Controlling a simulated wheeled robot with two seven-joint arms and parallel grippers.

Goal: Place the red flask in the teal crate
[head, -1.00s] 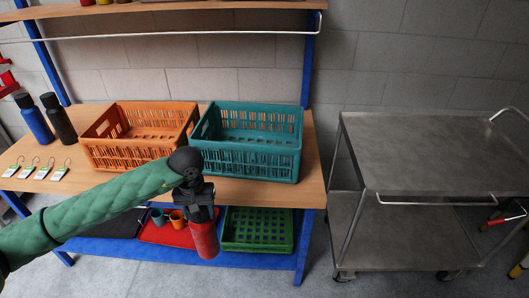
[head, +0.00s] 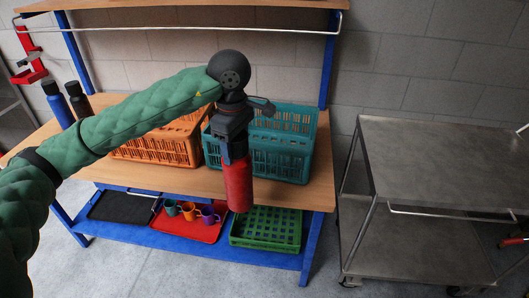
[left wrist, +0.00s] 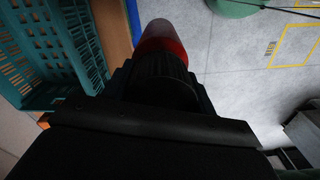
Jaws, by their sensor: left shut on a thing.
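The red flask (head: 238,184) hangs upright from my left gripper (head: 233,150), which is shut on its dark top. It is in front of the teal crate (head: 286,153), near the bench's front edge, and covers part of the crate's left side. In the left wrist view the red flask (left wrist: 160,42) points away from the dark jaws, and the teal crate (left wrist: 62,88) is on the left. The teal crate stands on the wooden bench and its visible inside is empty. My right gripper is not in view.
An orange crate (head: 160,149) stands left of the teal one, partly behind my left arm. Two bottles, blue (head: 59,106) and black (head: 78,100), stand further left. The lower shelf holds a green crate (head: 266,229) and a red tray (head: 188,228) with mugs. A steel trolley (head: 440,160) is at right.

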